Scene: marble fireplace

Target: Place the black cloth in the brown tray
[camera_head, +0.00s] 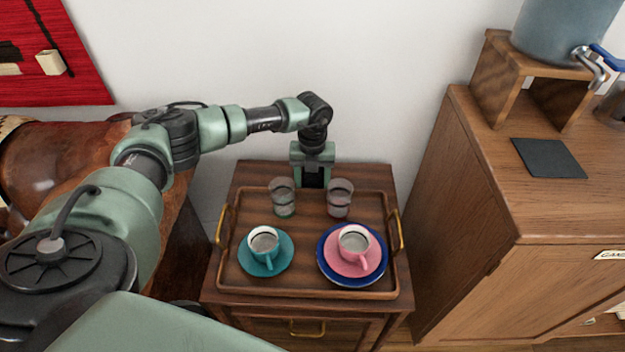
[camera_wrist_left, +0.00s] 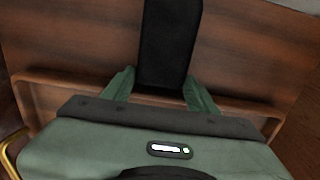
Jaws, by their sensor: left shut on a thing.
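My left gripper (camera_head: 313,172) is above the far edge of the brown tray (camera_head: 310,291), pointing down behind two glasses. In the left wrist view its two green fingers (camera_wrist_left: 160,88) are shut on the black cloth (camera_wrist_left: 170,45), a dark flat strip. The cloth crosses the tray's far rim in that view. I cannot tell whether it touches the tray or table. In the head view a dark patch of it (camera_head: 313,181) shows below the gripper. My right gripper is not in view.
The tray holds two glasses (camera_head: 340,199), a teal cup (camera_head: 263,244) on a teal saucer, and a pink cup (camera_head: 354,242) on pink and blue saucers. A dark square (camera_head: 549,158) lies on the right cabinet. A brown leather seat (camera_head: 60,165) is at left.

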